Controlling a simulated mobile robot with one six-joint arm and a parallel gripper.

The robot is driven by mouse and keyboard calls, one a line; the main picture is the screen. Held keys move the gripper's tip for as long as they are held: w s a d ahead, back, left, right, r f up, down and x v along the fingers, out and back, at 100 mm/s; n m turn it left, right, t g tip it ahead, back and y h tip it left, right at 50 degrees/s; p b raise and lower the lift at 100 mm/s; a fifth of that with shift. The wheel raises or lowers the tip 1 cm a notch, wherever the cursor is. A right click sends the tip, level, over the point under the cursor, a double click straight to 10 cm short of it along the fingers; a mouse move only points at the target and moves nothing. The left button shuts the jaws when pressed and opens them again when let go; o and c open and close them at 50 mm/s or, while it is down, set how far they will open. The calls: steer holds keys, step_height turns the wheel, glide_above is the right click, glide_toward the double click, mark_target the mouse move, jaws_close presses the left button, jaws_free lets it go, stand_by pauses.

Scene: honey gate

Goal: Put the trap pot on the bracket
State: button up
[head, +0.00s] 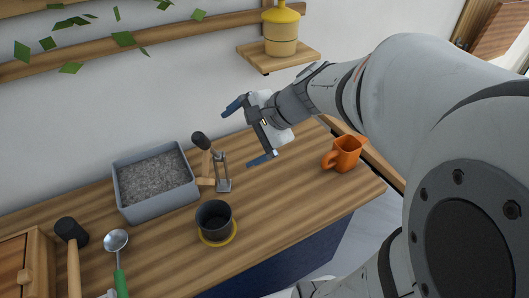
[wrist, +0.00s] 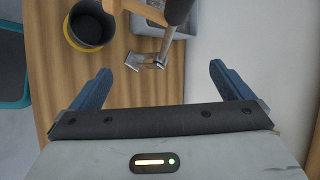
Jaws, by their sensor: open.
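A dark grey pot (head: 214,218) stands upright on a yellow ring on the wooden counter; it also shows at upper left in the wrist view (wrist: 88,28). A yellow-lidded jar (head: 281,32) stands on a small wooden wall shelf (head: 262,56). I cannot tell for certain which vessel is the trap pot, or whether this shelf is the bracket. A small metal stand (head: 223,178) is on the counter beside a dark-headed wooden piece (head: 201,143). My gripper (head: 245,133) is open and empty, above the counter's back part near the wall, apart from the pot, jar and stand.
A grey tray of granules (head: 154,178) sits left of the stand. An orange mug (head: 346,154) is near the counter's right end. A mallet (head: 71,233) and a green-handled ladle (head: 116,243) lie at left. Bare counter lies between pot and mug.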

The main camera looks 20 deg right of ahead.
steer(key=s+d+f+n+g+h, duration=0.1)
steer(key=s+d+f+n+h, duration=0.1)
steer(key=s+n, duration=0.3)
steer(key=s+d+f+n+g+h, duration=0.2)
steer(key=s+f+n+h, duration=0.1)
steer(key=s+n, duration=0.3)
steer(key=shift+s+n+h, duration=0.15)
steer(key=shift+n+h, duration=0.75)
steer(key=shift+f, duration=0.1)
